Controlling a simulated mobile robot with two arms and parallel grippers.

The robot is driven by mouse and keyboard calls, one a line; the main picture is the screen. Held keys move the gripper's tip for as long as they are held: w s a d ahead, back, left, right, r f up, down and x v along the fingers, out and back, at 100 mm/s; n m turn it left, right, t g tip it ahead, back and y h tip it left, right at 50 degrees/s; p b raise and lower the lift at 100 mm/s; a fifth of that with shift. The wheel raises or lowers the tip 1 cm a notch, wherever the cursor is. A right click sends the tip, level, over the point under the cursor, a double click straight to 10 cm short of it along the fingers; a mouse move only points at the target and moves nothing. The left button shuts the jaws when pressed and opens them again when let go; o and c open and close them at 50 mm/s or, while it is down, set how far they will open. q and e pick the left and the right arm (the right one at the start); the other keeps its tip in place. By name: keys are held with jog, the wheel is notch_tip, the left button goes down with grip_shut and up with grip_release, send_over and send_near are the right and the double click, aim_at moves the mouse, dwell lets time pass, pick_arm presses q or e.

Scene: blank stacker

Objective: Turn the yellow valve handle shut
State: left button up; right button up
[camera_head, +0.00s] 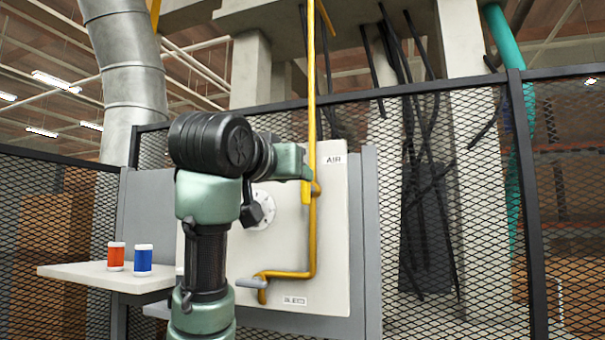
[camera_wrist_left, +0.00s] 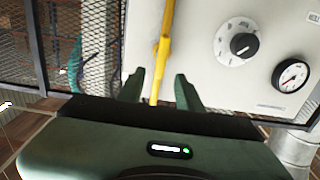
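The yellow valve handle (camera_head: 306,194) appears as a short upright yellow piece beside the yellow pipe (camera_head: 311,90), under the AIR label on the light panel. My left gripper (camera_head: 308,168) is at the pipe, just above the handle's visible part. In the left wrist view my left gripper (camera_wrist_left: 159,76) has its fingers apart, one on each side of a yellow bar, with gaps showing. A yellow joint (camera_wrist_left: 161,48) lies just beyond the fingertips. Whether the bar between the fingers is handle or pipe is hard to tell. My right gripper is in neither view.
A grey lever (camera_head: 251,284) sits at the pipe's lower end by a second label. A white dial (camera_wrist_left: 237,42) and a gauge (camera_wrist_left: 291,76) are on the panel. A shelf (camera_head: 85,272) holds an orange and a blue can. Mesh fencing (camera_head: 450,180) stands around.

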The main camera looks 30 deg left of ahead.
aim_at(306, 188)
pick_arm(q)
jog(key=p+x, duration=0.2)
jog(key=x, duration=0.3)
jog(key=shift+w, duration=0.25)
grip_shut()
